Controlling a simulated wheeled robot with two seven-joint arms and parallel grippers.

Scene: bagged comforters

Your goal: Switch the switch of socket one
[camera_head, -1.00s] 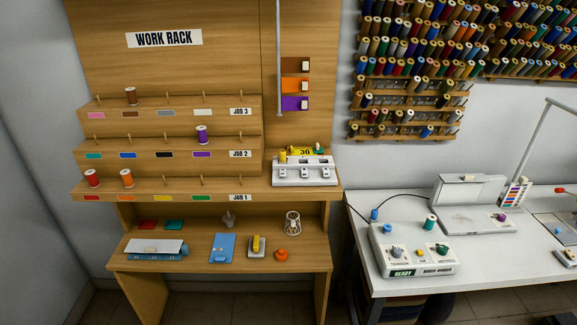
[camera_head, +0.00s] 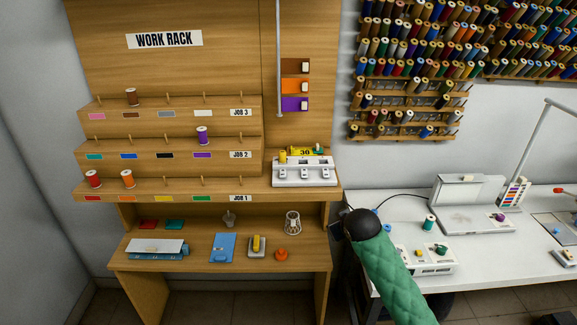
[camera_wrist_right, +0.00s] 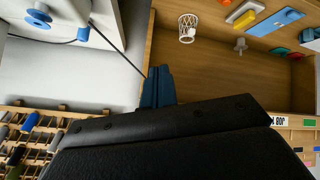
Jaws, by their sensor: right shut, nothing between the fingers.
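A white unit (camera_head: 304,181) with several small switch-like parts on its face stands at the right end of the rack's lowest shelf. A yellow "30" sign (camera_head: 305,152) is at its back. I cannot read any socket number on it. My right arm comes in from the lower right in the head view, its black end in front of the gap between rack and white table. In the right wrist view my right gripper (camera_wrist_right: 158,88) has its dark blue fingers together, with nothing between them, apart from the white unit. My left gripper is out of view.
The wooden rack (camera_head: 190,70) holds several spools on pegs. Its lower desk carries a blue tray (camera_head: 223,247), a wire cup (camera_head: 292,222) and an orange knob (camera_head: 281,254). My right arm partly covers a control box (camera_head: 437,262) on the white table (camera_head: 500,262).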

